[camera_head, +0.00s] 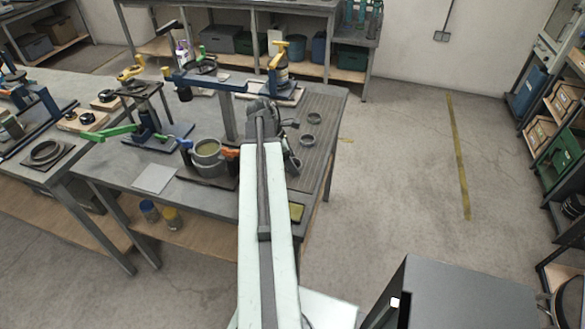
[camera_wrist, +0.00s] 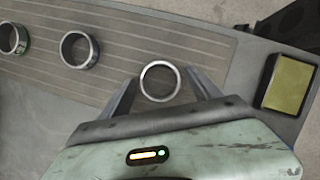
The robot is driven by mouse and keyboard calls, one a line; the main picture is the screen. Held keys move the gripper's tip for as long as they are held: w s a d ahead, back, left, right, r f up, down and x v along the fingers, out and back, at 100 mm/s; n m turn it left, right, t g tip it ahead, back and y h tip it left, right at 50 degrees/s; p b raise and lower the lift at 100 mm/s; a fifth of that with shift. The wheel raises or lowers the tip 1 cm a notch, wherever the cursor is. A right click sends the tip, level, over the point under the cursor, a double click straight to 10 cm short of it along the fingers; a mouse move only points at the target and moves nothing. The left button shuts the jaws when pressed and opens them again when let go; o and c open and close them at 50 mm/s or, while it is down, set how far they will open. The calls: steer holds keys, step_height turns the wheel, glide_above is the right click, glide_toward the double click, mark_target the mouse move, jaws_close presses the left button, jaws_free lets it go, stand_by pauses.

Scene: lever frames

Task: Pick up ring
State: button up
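A metal ring (camera_wrist: 160,63) lies flat on the grooved mat in the wrist view. My gripper (camera_wrist: 162,77) is open, with one finger on each side of this ring; both fingers look apart from it. I cannot tell the height of the fingertips above the mat. Two more rings stand in a row to the left, a middle one (camera_wrist: 94,51) and a far-left one (camera_wrist: 22,43). In the head view they show as a nearer ring (camera_head: 307,136) and a farther ring (camera_head: 314,115). There my arm hides most of the gripper and the ring beside it.
The grooved mat (camera_head: 325,112) runs along the bench's right edge. A yellow-topped block (camera_wrist: 288,86) sits right of the gripper in the wrist view. A pot (camera_head: 207,158) and clamp-like fixtures stand left of my arm. Open floor (camera_head: 400,150) lies right of the bench.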

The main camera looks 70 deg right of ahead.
steer(key=c, duration=1.3)
step_height(320, 180, up, 10)
steer(key=p, duration=1)
steer(key=shift+r, duration=0.2)
